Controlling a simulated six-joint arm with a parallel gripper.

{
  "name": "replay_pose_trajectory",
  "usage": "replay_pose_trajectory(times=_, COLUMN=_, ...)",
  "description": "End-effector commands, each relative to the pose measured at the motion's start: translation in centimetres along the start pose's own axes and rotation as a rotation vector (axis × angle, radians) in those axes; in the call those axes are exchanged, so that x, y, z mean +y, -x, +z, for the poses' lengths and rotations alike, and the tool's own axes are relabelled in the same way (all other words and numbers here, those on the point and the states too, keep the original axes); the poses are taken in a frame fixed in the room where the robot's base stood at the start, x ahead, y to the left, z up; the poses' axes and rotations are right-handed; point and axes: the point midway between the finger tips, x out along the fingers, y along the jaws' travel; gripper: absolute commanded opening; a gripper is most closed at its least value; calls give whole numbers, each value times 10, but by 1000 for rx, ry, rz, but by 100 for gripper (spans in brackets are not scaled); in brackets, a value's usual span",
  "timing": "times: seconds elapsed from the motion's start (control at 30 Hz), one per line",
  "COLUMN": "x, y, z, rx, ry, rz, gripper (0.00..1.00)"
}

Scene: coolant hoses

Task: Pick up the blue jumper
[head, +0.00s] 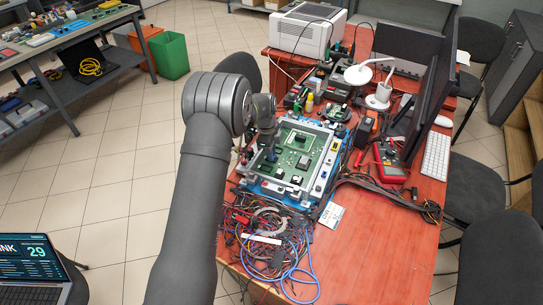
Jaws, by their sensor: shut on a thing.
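My gripper (270,150) points down over the green circuit board (313,149), at its left part. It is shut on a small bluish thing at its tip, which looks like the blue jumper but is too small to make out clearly. I cannot tell whether that thing touches the board. The board lies in a pale frame on a blue mat (206,124) on the red table.
A tangle of coloured wires (268,243) lies in front of the mat. A red multimeter (388,165), monitors (431,95) and a keyboard (436,154) stand to the right. A white printer (308,30) stands behind. Bare red tabletop (385,255) shows at the front right.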

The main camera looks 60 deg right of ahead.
Motion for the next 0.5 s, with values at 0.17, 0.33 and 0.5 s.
replay_pose_trajectory(times=0.17, x=0, y=6, z=-1, rx=0, ry=0, rz=-1, gripper=0)
replay_pose_trajectory(times=0.33, x=-1, y=27, z=-3, rx=0, ry=-1, rz=-3, gripper=0)
replay_pose_trajectory(times=0.5, x=8, y=51, z=-28, rx=1, ry=-5, rz=0, gripper=0)
